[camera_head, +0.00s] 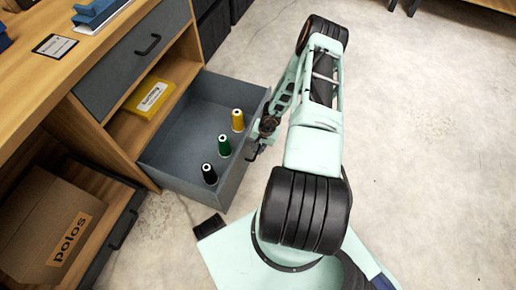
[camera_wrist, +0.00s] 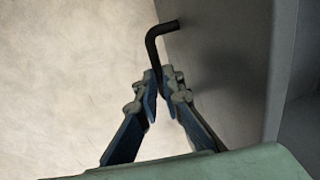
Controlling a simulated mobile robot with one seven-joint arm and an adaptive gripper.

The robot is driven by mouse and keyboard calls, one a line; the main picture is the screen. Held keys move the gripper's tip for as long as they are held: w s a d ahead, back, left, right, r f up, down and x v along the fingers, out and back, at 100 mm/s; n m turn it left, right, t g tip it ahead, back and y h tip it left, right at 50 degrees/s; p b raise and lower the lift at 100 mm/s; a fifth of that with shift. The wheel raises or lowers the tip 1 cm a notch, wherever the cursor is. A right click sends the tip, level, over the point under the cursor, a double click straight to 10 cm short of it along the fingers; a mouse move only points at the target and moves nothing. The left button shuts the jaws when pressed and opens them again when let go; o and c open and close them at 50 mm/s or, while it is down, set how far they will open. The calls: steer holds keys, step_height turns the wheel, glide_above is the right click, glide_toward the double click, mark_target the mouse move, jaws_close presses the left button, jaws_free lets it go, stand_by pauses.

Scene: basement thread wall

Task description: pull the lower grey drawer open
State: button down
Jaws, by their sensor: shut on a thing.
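The lower grey drawer (camera_head: 185,140) stands pulled well out from the wooden unit. It holds a yellow, a green and a black thread spool in a row near its front. My gripper (camera_head: 262,140) is at the outer face of the drawer front. In the wrist view my gripper (camera_wrist: 161,84) is shut on the drawer's black bent handle (camera_wrist: 154,42), with the upper part of the handle showing above the fingertips. The grey drawer front (camera_wrist: 225,60) fills the right of that view.
An upper grey drawer (camera_head: 135,57) is shut above. A yellow box (camera_head: 150,99) lies on the shelf between. A cardboard box marked "polos" (camera_head: 48,225) sits in a low compartment at left. The pale floor (camera_head: 430,130) at right is clear.

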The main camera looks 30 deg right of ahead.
steer(key=shift+d, duration=0.1)
steer(key=c, duration=2)
jaws_free()
steer(key=shift+c, duration=0.2)
step_height(320, 180, up, 12)
steer(key=s+d, duration=0.1)
steer(key=shift+s, duration=0.3)
steer(key=shift+d+f, duration=0.1)
steer(key=shift+d, duration=0.05)
